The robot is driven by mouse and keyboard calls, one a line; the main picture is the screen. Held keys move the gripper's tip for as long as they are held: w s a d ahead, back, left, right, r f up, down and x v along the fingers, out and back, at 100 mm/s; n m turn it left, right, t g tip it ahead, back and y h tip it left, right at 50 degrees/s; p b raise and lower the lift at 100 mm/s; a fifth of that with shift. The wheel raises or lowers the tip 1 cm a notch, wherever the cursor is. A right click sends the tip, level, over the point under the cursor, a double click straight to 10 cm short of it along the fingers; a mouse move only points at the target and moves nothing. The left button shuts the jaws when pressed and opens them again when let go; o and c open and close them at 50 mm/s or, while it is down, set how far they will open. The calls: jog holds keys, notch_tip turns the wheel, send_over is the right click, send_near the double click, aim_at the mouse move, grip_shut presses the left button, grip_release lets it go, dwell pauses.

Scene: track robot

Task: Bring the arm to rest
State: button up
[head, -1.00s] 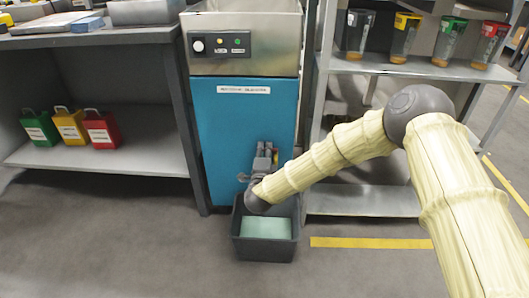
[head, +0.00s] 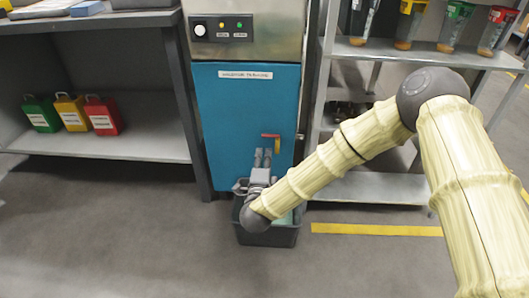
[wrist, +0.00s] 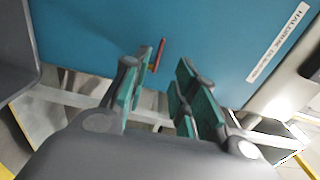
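My arm reaches in from the right in the head view, with its elbow raised and its lower part sloping down. My gripper (head: 262,160) is above the dark bin, in front of the blue cabinet (head: 230,110). The wrist view shows my gripper (wrist: 157,72) with its green-padded fingers apart and nothing held between them. A red-and-yellow lever (head: 271,137) on the cabinet front shows just above the gripper. The red lever (wrist: 158,53) also shows beyond the fingers in the wrist view, close to the left fingertip. I cannot tell whether they touch.
The dark bin (head: 268,238) stands on the floor, partly hidden by my arm. Shelves (head: 375,187) stand right, holding several coloured-lidded containers above. A left bench shelf (head: 110,146) holds green, yellow and red cases. The front floor is clear.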

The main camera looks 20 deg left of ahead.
jog(key=shift+s+d, duration=0.15)
jog(key=shift+s, duration=0.15)
jog(key=s+d+f+n+g+p, duration=0.1)
jog(key=s+d+f+n+g, duration=0.5)
jog(key=d+f, duration=0.5)
jog(key=s+d+f+n+g, duration=0.35)
jog(key=s+d+f, duration=0.45)
jog(key=d+f, duration=0.3)
jog(key=s+d+f+n+g+h+p, duration=0.15)
jog(key=s+d+g, duration=0.25)
jog(key=s+d, duration=0.85)
jog(key=s+d+f+n+g+h, duration=0.3)
jog(key=s+d+g, duration=0.1)
jog(key=s+d, duration=0.85)
notch_tip(320, 180, up, 39)
jog(key=p, duration=3.7)
jog(key=shift+s+f+n+p, duration=0.2)
jog(key=shift+s+n+p, duration=0.1)
jog(key=shift+s+p, duration=0.05)
